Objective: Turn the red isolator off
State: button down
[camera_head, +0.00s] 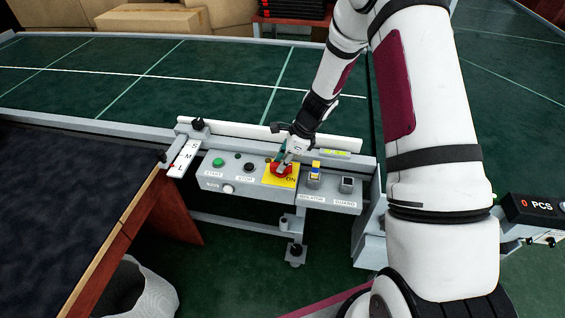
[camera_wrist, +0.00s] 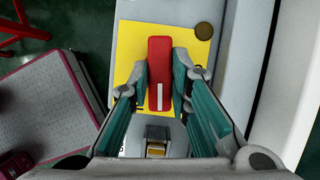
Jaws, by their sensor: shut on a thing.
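My gripper (camera_head: 284,158) comes down on the handle from above. In the wrist view my gripper (camera_wrist: 160,75) has one finger on each side of the handle, shut on it. The fingers hide part of the plate.
A green START button (camera_head: 218,162), a STOP button (camera_head: 249,167) and a white button (camera_head: 228,189) are left of the isolator. The green conveyor (camera_head: 200,80) lies behind.

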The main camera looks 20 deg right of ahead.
jog(key=n, duration=0.1)
jog(key=n+g+b, duration=0.1)
jog(key=n, duration=0.1)
jog(key=shift+w+d+f+n+b, duration=0.1)
jog(key=shift+w+f+n+b, duration=0.1)
jog(key=shift+n+b, duration=0.1)
jog(key=n+g+b, duration=0.2)
jog(key=n, duration=0.2)
jog(key=shift+w+n, duration=0.1)
jog(key=shift+n, duration=0.2)
jog(key=n+b, duration=0.1)
jog(key=n, duration=0.1)
jog(key=n+g+b, duration=0.1)
jog(key=n, duration=0.1)
jog(key=shift+r+g+h, duration=0.1)
jog(key=shift+g+h, duration=0.2)
jog(key=shift+h, duration=0.1)
jog(key=shift+a+n+g+h+b, duration=0.1)
jog(key=shift+n+g+h+b, duration=0.2)
jog(key=shift+n, duration=0.75)
jog(key=shift+a+n+g+h+b, duration=0.1)
jog(key=shift+n+g+h+b, duration=0.15)
jog(key=shift+n, duration=0.8)
jog(key=c, duration=1.5)
grip_release()
jog(key=shift+w+r, duration=0.1)
